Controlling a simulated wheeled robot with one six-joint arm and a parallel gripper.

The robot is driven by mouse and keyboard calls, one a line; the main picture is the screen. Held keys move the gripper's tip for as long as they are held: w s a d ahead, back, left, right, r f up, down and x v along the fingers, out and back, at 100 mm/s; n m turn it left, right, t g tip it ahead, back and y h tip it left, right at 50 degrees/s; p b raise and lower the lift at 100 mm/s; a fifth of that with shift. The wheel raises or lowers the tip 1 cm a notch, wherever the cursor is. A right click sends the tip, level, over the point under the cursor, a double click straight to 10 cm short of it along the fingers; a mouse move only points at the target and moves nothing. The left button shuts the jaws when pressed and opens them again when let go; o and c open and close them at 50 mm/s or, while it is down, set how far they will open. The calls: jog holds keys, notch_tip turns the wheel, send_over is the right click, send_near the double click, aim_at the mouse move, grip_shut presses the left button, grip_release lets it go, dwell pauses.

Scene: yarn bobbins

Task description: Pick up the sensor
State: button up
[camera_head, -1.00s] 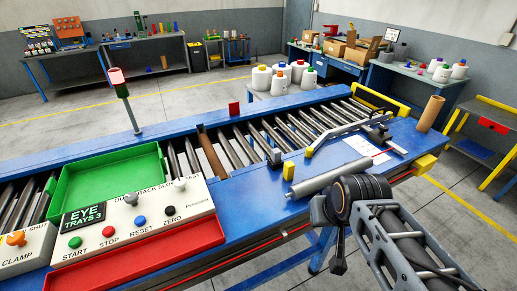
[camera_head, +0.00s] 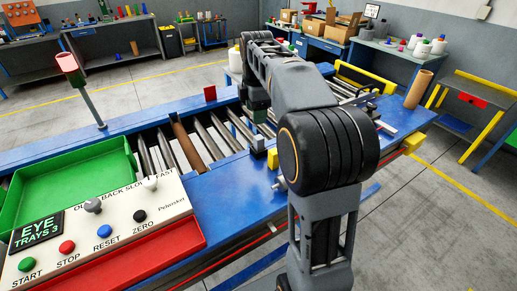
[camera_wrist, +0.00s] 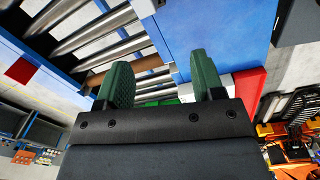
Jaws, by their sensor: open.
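My gripper (camera_wrist: 161,82) shows two green fingers spread apart in the wrist view, with nothing held between them. In the head view its green end (camera_head: 256,98) hangs over the far side of the roller conveyor. I cannot tell for sure which thing is the sensor. A small yellow block (camera_head: 273,160) stands on the blue bench beside a dark block (camera_head: 257,143), below and apart from my gripper. A red-topped post (camera_head: 72,68) stands at the left of the conveyor. My arm hides part of the bench and conveyor.
A green tray (camera_head: 62,166) lies at the left, behind the control panel (camera_head: 133,215). A cardboard tube (camera_head: 418,88) stands at the bench's right end. Bare blue bench (camera_head: 228,190) lies left of my arm.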

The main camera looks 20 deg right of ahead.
aim_at(259, 137)
jog(key=f+n, duration=0.1)
jog(key=f, duration=0.1)
jog(key=w+d+f+n, duration=0.1)
jog(key=f, duration=0.2)
jog(key=w+d+f, duration=0.1)
jog(key=f, duration=0.2)
jog(key=shift+w+f+n+g, duration=0.25)
jog(key=shift+n+g, duration=0.05)
jog(key=shift+n, duration=0.1)
jog(key=shift+f+p, duration=0.3)
jog(key=shift+f, duration=2.9)
jog(key=shift+c, duration=0.3)
jog(key=c, duration=1)
jog(key=shift+c, duration=0.2)
jog(key=shift+r, duration=0.15)
